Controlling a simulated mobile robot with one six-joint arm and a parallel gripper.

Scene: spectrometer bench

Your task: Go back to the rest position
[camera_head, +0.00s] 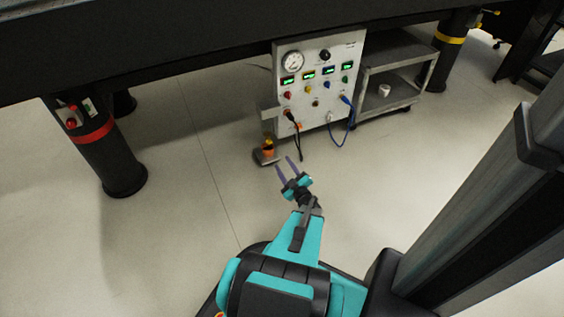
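My gripper (284,162) shows near the middle of the picture, at the end of my teal and black arm. Its two purple fingers point away, toward the panel. They stand apart, with nothing visible between them. The gripper is open and empty. A small orange and dark object (268,151) sits on a small grey ledge (263,161) just beyond and left of the fingertips. The gripper looks apart from it, though the depth between them is hard to judge.
A white control panel (312,112) with a gauge, displays and plugged cables stands ahead. A grey metal cart (395,62) with a white roll (384,90) is to its right. A dark table (150,45) stands on black legs (108,160). The pale floor (180,220) is clear at left.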

